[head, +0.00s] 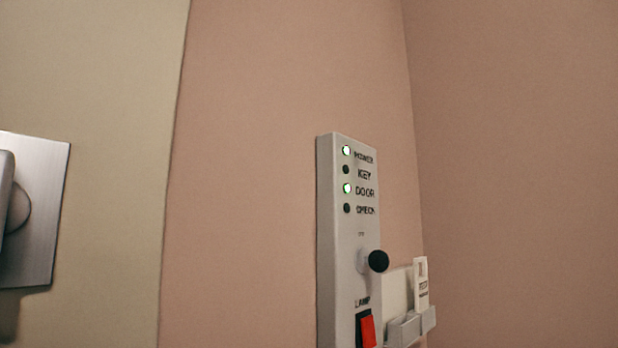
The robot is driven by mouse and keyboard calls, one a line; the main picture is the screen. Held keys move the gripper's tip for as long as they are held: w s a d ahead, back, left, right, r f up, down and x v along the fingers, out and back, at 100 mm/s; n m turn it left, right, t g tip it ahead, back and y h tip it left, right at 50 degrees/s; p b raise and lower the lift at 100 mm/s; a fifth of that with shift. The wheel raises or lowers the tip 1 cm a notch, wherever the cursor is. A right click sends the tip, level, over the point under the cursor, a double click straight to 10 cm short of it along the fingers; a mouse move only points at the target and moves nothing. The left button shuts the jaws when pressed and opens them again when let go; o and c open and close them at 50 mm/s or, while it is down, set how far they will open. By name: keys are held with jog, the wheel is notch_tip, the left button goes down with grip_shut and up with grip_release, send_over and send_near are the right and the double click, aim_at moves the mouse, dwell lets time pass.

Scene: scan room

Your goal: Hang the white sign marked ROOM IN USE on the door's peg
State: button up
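No sign that I can read as ROOM IN USE shows in the head view. No door peg that I can make out is in view. A small white card (421,278) with dark print too small to read stands upright in a light grey holder (408,328) at the lower right. I cannot tell whether this card is the sign. My gripper is not in view.
A pale control panel (345,225) is on the pink wall, with POWER and DOOR lamps lit green, KEY and CHECK dark. It has a black knob (378,261) and a red LAMP switch (367,330). A metal plate (45,205) with a grey fitting is at left.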

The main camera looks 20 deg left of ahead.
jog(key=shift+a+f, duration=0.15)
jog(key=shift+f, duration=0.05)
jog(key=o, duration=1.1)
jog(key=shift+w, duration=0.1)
